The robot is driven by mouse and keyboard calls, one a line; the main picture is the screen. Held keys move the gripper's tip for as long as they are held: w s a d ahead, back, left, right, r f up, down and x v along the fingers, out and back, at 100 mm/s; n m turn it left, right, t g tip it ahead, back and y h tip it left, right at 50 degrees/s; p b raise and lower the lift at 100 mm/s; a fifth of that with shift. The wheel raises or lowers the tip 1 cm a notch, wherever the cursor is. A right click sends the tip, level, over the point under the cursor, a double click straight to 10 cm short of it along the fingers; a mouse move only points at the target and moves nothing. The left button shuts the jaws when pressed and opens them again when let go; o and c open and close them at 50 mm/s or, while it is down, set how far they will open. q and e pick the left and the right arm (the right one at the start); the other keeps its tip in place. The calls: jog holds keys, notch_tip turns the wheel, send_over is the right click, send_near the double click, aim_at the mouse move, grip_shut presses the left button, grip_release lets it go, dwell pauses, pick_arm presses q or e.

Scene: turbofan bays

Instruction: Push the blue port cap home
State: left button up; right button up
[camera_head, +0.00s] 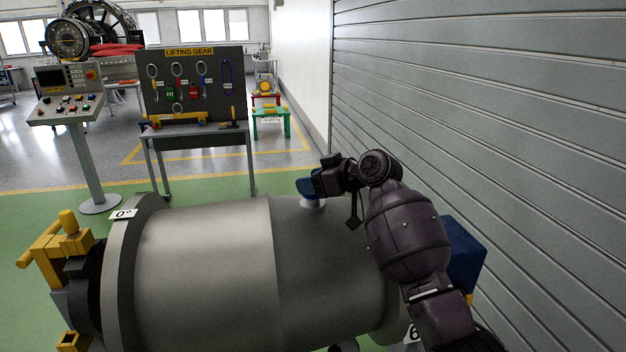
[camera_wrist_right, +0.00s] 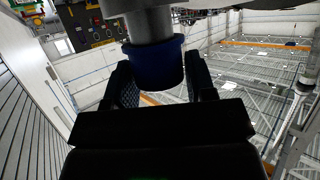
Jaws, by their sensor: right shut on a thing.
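The blue port cap (camera_head: 306,187) sits at the grey port stub (camera_head: 313,205) on top of the large grey engine casing (camera_head: 225,260). In the right wrist view the cap (camera_wrist_right: 156,66) is around the end of the grey stub (camera_wrist_right: 150,25), with bare stub showing beyond its rim. My right gripper (camera_head: 316,183) is shut on the cap, and its two fingers also show on either side of it in the wrist view (camera_wrist_right: 160,84). How far the cap is seated cannot be told. My left gripper is not in view.
A grey shutter wall (camera_head: 480,120) stands close on the right. A blue box (camera_head: 464,254) is behind my right arm. Yellow fittings (camera_head: 62,240) stick out at the casing's left end. A lifting gear board (camera_head: 195,85) and a control console (camera_head: 68,105) stand behind.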

jog(key=shift+f, duration=0.3)
jog(key=o, duration=1)
jog(key=shift+c, duration=0.2)
jog(key=shift+f, duration=0.1)
jog(key=shift+d, duration=0.1)
jog(key=v, duration=1.1)
